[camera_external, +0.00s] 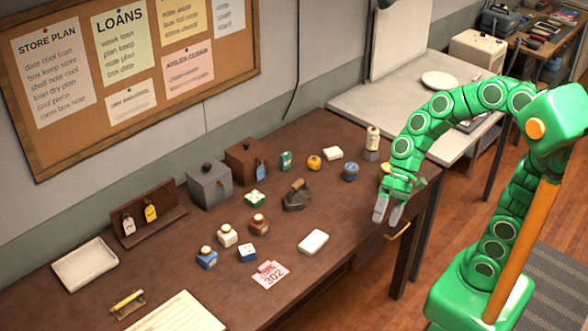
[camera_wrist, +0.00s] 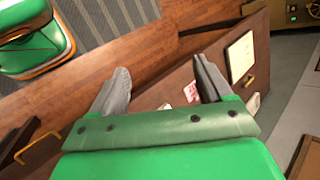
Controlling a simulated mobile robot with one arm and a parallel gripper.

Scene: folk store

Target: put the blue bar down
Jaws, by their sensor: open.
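My gripper (camera_external: 388,213) is open and empty, with its grey fingers over the right end of the dark wooden table (camera_external: 330,218). In the wrist view the two fingers of my gripper (camera_wrist: 161,72) stand well apart with nothing between them. I cannot clearly make out a blue bar. A small blue block with a white top (camera_external: 247,253) sits on the table, left of and well away from my gripper. A blue jar with a pale lid (camera_external: 207,258) stands beside it. A round blue tin (camera_external: 350,171) sits behind my gripper.
A white bar-like block (camera_external: 313,242) and a dark iron (camera_external: 297,196) lie between. Grey (camera_external: 210,186) and brown (camera_external: 247,160) boxes stand at the back. A white tray (camera_external: 85,266) is at the left.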

